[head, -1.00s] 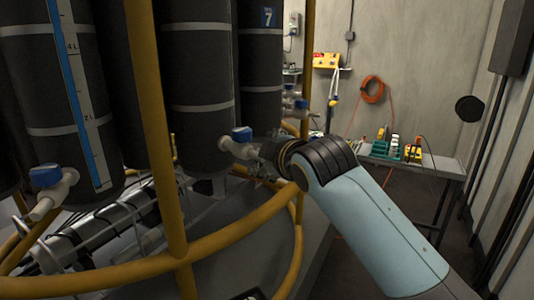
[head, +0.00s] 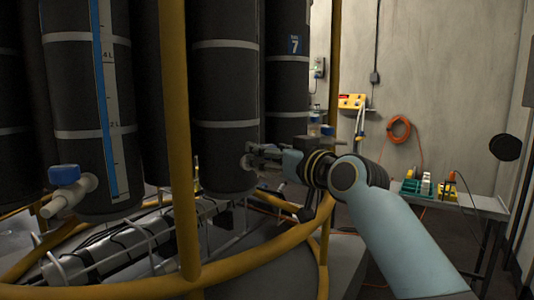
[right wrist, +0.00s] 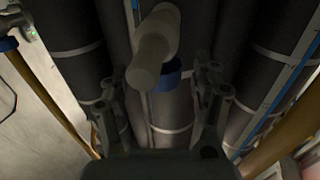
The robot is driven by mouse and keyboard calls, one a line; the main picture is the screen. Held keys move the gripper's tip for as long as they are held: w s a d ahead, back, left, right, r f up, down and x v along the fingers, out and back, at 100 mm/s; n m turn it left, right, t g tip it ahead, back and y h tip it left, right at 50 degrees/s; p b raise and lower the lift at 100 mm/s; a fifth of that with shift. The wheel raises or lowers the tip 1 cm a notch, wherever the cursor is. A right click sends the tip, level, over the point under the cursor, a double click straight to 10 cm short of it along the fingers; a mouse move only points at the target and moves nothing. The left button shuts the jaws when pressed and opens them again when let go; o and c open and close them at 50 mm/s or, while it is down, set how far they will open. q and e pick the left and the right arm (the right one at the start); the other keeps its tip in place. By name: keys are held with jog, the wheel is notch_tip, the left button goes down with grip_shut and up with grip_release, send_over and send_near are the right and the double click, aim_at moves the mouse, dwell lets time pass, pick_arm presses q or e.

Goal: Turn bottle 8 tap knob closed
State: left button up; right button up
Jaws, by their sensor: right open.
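The middle black bottle (head: 225,90) shows no number from here. Its tap (head: 248,162) is mostly hidden behind my right gripper (head: 262,155) in the head view. In the right wrist view the pale grey tap (right wrist: 154,50) points towards the camera, and its blue knob (right wrist: 168,76) shows partly behind it. My right gripper (right wrist: 158,90) is open, with one finger on each side of the knob and tap. I see no clear contact. My left gripper is not in view.
Bottle 7 (head: 288,85) stands behind to the right. A left bottle has a tap with a blue knob (head: 65,174). A yellow rail (head: 178,150) rises in front, joining a curved yellow hoop (head: 250,265). A side table (head: 485,203) stands at the right.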

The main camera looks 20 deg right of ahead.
jog(key=shift+x, duration=0.85)
jog(key=c, duration=1.2)
jog(key=shift+r+h+p, duration=0.25)
jog(key=shift+h+p, duration=0.05)
jog(key=shift+p, duration=0.5)
jog(key=shift+f+m+h+p, duration=0.1)
jog(key=shift+m+h+p, duration=0.2)
jog(key=shift+m+p, duration=0.15)
jog(key=shift+f, duration=0.1)
jog(key=shift+c, duration=0.2)
jog(key=o, duration=1.2)
